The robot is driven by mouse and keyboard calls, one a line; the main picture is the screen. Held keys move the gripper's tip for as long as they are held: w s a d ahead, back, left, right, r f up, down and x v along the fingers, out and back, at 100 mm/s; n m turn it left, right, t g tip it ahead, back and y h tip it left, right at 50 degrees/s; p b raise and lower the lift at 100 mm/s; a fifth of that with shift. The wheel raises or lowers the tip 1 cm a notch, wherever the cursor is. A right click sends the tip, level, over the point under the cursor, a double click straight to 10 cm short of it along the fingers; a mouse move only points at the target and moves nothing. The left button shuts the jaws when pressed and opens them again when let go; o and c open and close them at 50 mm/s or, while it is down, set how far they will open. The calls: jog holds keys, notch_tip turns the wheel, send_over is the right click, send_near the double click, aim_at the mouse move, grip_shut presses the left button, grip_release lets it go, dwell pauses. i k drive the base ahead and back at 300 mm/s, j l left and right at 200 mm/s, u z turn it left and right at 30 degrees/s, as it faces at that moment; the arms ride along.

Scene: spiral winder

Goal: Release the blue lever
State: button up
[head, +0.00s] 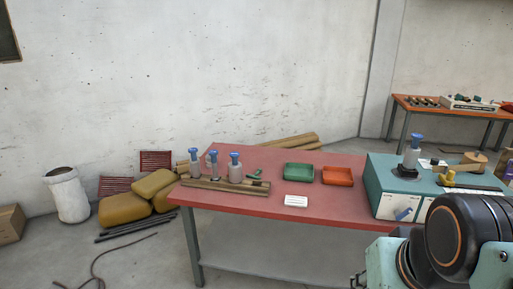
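A teal machine box (383,173) stands at the right end of the red-topped table. A grey piece with a blue top (416,138) stands upright in a black base on the box. A small blue shape (404,213) shows on the white front panel of the box; it looks like a blue lever, tilted, but it is too small to tell its exact state. No gripper fingers show in this view. My arm's dark, rounded joint and teal link fill the lower right corner, in front of the box, and hide part of it.
The red table (260,205) holds several blue-topped pieces on a wooden rack (225,187), a green tray (298,164), a red tray (337,183) and a white block (296,201). Yellow sacks (125,208) lie left of the table. A second table (440,107) stands behind.

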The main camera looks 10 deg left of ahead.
aim_at(408, 211)
jog(key=i+j+u, duration=0.2)
jog(key=i+j, duration=0.45)
jog(key=j, duration=0.25)
jog(key=i+j+u, duration=0.2)
jog(key=i+j, duration=0.5)
